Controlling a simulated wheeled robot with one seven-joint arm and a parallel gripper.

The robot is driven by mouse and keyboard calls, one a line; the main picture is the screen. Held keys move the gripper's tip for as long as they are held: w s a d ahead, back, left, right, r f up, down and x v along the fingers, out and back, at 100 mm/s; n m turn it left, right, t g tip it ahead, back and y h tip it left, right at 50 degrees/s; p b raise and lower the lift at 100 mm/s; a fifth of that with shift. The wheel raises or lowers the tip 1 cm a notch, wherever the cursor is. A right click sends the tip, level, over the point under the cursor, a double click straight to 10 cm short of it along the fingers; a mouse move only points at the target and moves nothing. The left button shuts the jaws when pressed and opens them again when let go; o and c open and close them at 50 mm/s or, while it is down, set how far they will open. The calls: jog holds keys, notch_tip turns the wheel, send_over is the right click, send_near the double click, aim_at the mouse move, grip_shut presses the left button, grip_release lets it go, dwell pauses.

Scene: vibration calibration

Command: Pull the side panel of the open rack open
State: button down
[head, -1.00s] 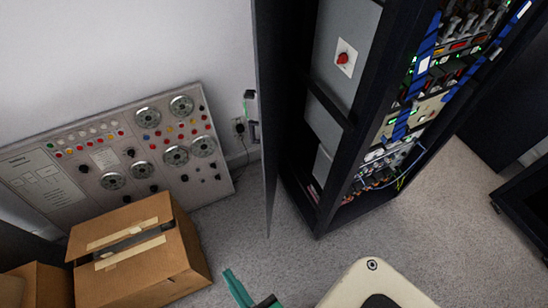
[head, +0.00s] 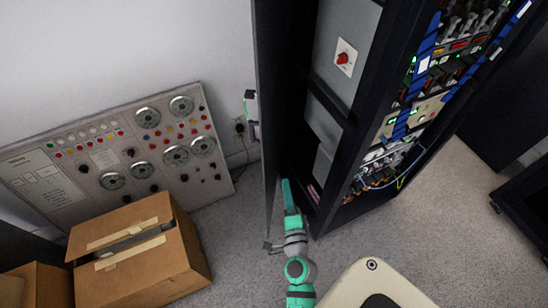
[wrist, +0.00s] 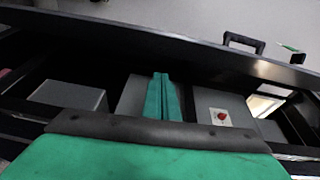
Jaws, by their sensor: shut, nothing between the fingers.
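The rack (head: 335,180) is a tall black cabinet at the upper middle of the head view. Its black side panel (head: 266,90) stands ajar on the left, with a gap between it and the rack's side. My green gripper (head: 286,190) points into that gap near the panel's lower part, its fingers together and empty. In the wrist view the shut fingers (wrist: 163,95) lie over the rack's inside, and the panel (wrist: 130,43) crosses above them. A black handle (wrist: 243,40) shows on the panel's far side. I cannot tell whether the fingers touch the panel.
A grey box with a red switch (head: 344,57) sits inside the rack. Cabled equipment (head: 400,130) fills its front. A control board (head: 120,150) leans against the wall at left, with a cardboard box (head: 140,255) before it. Carpet (head: 225,230) is clear between box and panel.

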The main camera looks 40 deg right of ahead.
jog(key=w+a+x, duration=0.1)
jog(key=a+x, duration=0.1)
jog(key=x, duration=1)
jog(key=shift+w+r+m, duration=0.3)
jog(key=shift+r+m, duration=0.05)
jog(key=shift+m, duration=0.05)
